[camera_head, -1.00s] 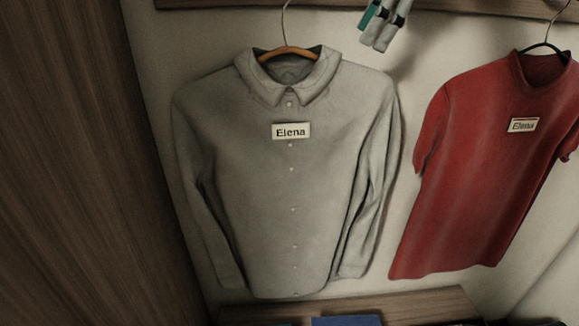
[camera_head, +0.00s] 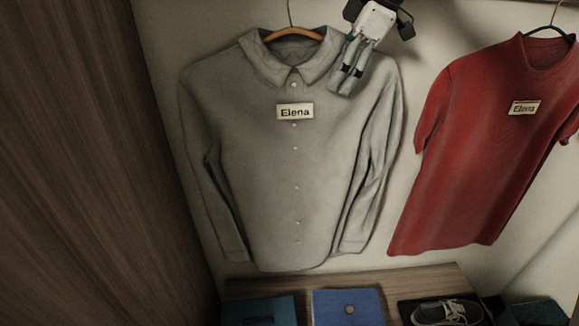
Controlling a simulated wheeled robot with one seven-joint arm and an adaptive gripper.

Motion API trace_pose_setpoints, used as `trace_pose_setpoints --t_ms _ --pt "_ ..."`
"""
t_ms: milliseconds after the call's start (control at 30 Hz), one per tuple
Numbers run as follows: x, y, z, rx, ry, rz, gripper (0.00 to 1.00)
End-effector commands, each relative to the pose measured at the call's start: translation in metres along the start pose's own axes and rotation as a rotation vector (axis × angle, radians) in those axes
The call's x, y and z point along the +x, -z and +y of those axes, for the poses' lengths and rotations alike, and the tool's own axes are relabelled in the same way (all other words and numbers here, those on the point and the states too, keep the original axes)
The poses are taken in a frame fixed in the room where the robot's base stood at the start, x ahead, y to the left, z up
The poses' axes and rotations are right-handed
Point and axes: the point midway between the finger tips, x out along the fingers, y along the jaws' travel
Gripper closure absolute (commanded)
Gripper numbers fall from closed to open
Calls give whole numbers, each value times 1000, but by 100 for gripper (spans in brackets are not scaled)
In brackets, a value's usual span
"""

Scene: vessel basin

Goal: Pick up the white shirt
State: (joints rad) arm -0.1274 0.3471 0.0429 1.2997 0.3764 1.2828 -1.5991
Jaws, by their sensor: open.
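The white shirt (camera_head: 280,185) looks grey-white in the dim light. It is long-sleeved and buttoned, with an "Elena" name tag (camera_head: 295,111) on its chest. It hangs on an orange-brown hanger (camera_head: 294,35) against the back wall. My gripper (camera_head: 343,85) is in front of the shirt's right shoulder, just right of the collar, with its fingers pointing down. It is open and empty. I cannot tell whether the fingers touch the cloth; they hide a small part of the shoulder.
A red short-sleeved shirt (camera_head: 475,145), also tagged "Elena", hangs to the right. A wooden panel (camera_head: 80,160) stands at the left.

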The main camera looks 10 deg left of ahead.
Motion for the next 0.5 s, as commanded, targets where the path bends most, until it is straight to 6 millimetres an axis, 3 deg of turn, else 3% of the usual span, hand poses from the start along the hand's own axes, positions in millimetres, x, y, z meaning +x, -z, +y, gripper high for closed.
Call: trace_pose_setpoints --t_ms 500 --pt "8 0 0 0 0 0 33"
